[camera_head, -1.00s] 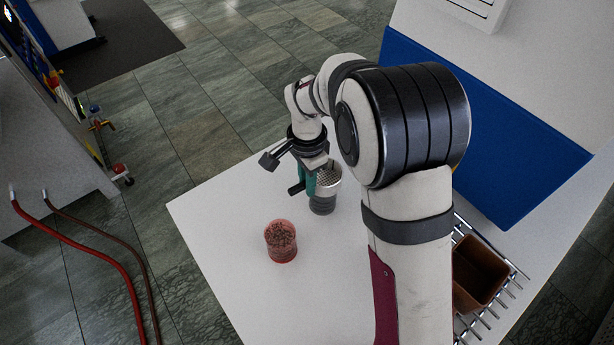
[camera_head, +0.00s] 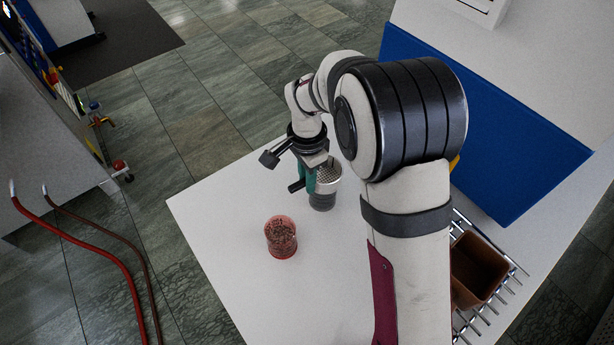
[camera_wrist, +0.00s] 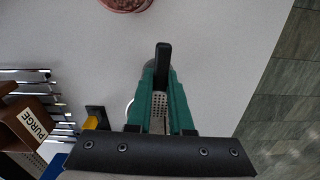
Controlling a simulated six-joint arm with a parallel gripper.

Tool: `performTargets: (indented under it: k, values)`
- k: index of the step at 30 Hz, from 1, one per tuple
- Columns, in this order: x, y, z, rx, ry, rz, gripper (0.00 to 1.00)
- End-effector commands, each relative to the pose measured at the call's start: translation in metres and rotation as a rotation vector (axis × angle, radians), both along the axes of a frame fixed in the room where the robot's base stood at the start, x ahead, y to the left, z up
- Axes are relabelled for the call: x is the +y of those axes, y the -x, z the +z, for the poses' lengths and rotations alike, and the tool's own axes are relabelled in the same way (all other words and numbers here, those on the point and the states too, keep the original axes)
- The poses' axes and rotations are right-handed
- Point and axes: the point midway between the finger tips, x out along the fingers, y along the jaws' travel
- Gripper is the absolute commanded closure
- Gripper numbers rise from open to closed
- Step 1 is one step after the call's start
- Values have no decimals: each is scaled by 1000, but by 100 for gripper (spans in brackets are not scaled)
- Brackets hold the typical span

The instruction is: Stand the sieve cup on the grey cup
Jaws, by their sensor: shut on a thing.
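The sieve cup (camera_head: 329,174), silvery and perforated, is at my gripper (camera_head: 308,180). It appears upright, directly above the grey cup (camera_head: 322,202) on the white table. From this angle they look stacked, but I cannot tell whether they touch. My gripper's green jaws (camera_wrist: 162,80) are shut on the sieve cup, with a dark bar, seemingly its handle, at their tips. In the wrist view the perforated wall of the sieve cup (camera_wrist: 157,114) shows between the jaws. The grey cup is mostly hidden there.
A red cup of dark granules (camera_head: 281,237) stands on the table (camera_head: 225,225) in front-left of the cups. A brown bin marked PURGE (camera_wrist: 30,125) sits by a metal rod rack (camera_head: 508,283) at right. A blue panel (camera_head: 490,135) stands behind. Clear table surrounds the red cup.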

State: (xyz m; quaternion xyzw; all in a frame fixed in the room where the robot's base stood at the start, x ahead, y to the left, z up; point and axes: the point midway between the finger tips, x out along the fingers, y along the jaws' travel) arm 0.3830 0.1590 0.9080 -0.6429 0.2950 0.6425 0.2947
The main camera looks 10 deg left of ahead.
Motion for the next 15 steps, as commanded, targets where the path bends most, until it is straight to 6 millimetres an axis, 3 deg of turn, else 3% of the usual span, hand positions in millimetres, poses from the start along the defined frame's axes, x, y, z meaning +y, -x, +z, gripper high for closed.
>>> performTargets:
  k: [7, 8, 9, 13, 15]
  values:
    - [0, 0, -3, 0, 0, 0, 100]
    - [0, 0, -3, 0, 0, 0, 76]
    - [0, 0, -3, 0, 0, 0, 68]
    - [0, 0, -3, 0, 0, 0, 46]
    - [0, 0, -3, 0, 0, 0, 46]
